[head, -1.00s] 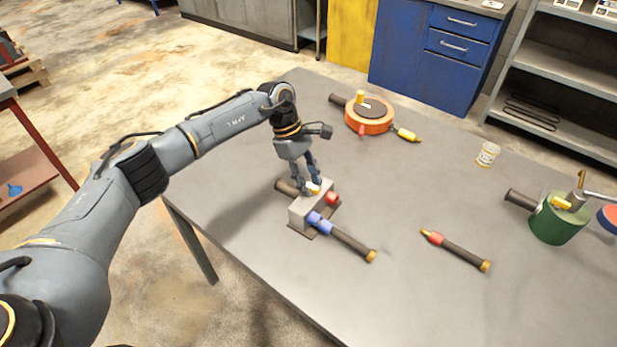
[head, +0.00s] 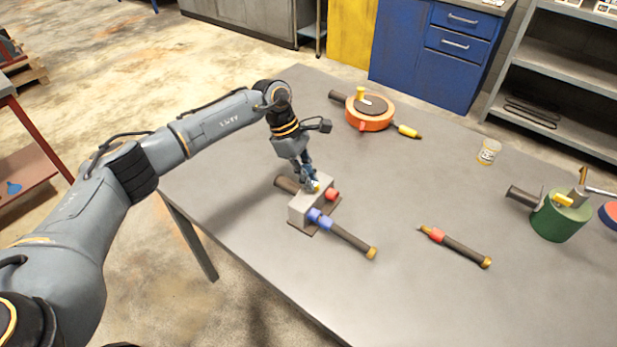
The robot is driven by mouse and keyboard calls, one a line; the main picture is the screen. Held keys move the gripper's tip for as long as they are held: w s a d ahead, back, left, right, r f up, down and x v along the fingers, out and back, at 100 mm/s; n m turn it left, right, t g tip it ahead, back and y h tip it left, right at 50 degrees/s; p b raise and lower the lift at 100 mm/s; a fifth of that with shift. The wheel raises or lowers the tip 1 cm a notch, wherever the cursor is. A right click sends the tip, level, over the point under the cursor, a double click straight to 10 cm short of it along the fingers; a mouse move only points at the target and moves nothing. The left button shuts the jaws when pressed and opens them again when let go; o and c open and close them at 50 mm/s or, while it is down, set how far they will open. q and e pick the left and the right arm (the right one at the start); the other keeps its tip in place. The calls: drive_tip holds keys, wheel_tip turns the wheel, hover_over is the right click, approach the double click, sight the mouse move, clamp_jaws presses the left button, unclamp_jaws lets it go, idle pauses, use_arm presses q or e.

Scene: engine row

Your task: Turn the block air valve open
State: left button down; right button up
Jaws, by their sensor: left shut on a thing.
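The grey block (head: 299,209) stands on a dark base plate on the table, with a blue fitting and hose (head: 345,237) on its near side and a red fitting (head: 331,195) on its right. A dark hose (head: 287,184) leaves its far left side. The block air valve (head: 316,185) is a small yellow piece on top of the block, mostly hidden by the fingers. My left gripper (head: 312,183) points down onto the block's top and is shut on the valve. My right gripper is not in view.
An orange round unit (head: 369,113) with a yellow lever stands at the back. A loose hose with a red fitting (head: 456,247) lies to the right. A green cylinder (head: 560,218) and a small jar (head: 488,152) stand farther right. The table (head: 400,200) between them is clear.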

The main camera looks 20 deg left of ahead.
use_arm(q)
drive_tip(key=n+t+b, duration=0.1)
drive_tip(key=n, duration=0.1)
drive_tip(key=n+b, duration=0.1)
drive_tip(key=n, duration=0.1)
drive_tip(key=shift+s+f+t, duration=0.1)
drive_tip(key=shift+s+t, duration=0.1)
drive_tip(key=shift+t, duration=0.2)
drive_tip(key=n+t+b, duration=0.1)
drive_tip(key=n, duration=0.3)
drive_tip(key=shift+s+y+b, duration=0.15)
drive_tip(key=shift+y+b, duration=0.15)
drive_tip(key=shift+b, duration=0.1)
drive_tip(key=n+b, duration=0.1)
drive_tip(key=n, duration=0.1)
drive_tip(key=n+t+y+b, duration=0.1)
drive_tip(key=n+b, duration=0.1)
drive_tip(key=shift+s+d+f+t, duration=0.1)
drive_tip(key=shift+d+t, duration=0.1)
drive_tip(key=shift+t, duration=0.1)
drive_tip(key=shift+d+n+t+y+b, duration=0.15)
drive_tip(key=shift+n+y+b, duration=0.2)
drive_tip(key=shift+n+b, duration=0.6)
drive_tip(key=shift+n+t+y+b, duration=0.15)
drive_tip(key=shift+n+y+b, duration=0.2)
drive_tip(key=shift+n+b, duration=0.6)
drive_tip(key=shift+r+n, duration=0.2)
drive_tip(key=shift+n, duration=0.1)
